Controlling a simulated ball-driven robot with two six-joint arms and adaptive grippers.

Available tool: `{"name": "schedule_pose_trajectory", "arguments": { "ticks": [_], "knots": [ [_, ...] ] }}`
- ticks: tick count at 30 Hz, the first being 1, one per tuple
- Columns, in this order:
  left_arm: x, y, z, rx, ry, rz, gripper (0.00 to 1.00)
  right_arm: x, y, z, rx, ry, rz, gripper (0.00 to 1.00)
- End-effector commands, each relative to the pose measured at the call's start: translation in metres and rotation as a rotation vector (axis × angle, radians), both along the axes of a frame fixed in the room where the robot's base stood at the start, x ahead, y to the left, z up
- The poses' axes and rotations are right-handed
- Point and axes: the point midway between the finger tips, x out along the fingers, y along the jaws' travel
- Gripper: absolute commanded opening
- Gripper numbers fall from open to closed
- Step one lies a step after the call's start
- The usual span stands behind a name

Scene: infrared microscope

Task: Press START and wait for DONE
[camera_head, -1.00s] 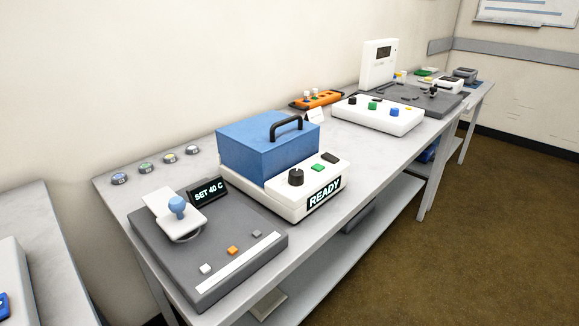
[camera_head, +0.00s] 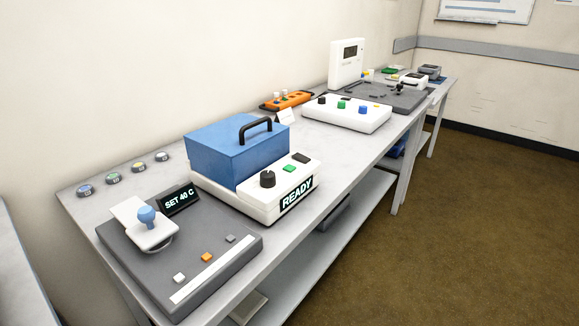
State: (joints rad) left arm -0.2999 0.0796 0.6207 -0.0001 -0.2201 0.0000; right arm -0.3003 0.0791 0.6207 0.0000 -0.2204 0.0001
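A white device (camera_head: 235,199) with a blue lidded box (camera_head: 237,151) and black handle stands on the bench. Its front display (camera_head: 297,194) reads READY. A black knob (camera_head: 267,179), a green button (camera_head: 289,168) and a dark button (camera_head: 301,158) sit on its top panel. I cannot read a START label on any button. A small display (camera_head: 178,200) beside it reads SET 40 C. Neither of my grippers is in view.
A dark grey plate (camera_head: 185,255) with a blue-knobbed white piece (camera_head: 147,217) lies in front. Several round discs (camera_head: 113,178) lie at the back left. Farther along stand a white control box (camera_head: 346,113) and an orange rack (camera_head: 286,99). Brown floor (camera_head: 470,220) is clear at right.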

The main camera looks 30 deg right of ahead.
Motion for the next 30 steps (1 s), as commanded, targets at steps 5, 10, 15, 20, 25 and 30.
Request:
{"name": "schedule_pose_trajectory", "arguments": {
  "ticks": [5, 10, 15, 20, 25, 30],
  "knots": [
    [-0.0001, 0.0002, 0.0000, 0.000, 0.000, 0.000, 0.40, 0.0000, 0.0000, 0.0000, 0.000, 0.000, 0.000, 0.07],
    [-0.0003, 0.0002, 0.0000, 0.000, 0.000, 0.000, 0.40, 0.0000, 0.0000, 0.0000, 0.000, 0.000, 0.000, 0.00],
    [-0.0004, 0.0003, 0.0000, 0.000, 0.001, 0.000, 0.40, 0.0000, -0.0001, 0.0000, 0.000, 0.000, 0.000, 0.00],
    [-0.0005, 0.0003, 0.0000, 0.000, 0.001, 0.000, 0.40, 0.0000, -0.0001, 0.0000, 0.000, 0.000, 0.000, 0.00],
    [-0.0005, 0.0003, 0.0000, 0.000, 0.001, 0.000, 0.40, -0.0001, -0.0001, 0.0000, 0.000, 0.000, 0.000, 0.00],
    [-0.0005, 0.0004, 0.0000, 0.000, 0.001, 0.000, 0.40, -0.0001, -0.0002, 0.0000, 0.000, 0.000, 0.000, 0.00]
  ]
}}
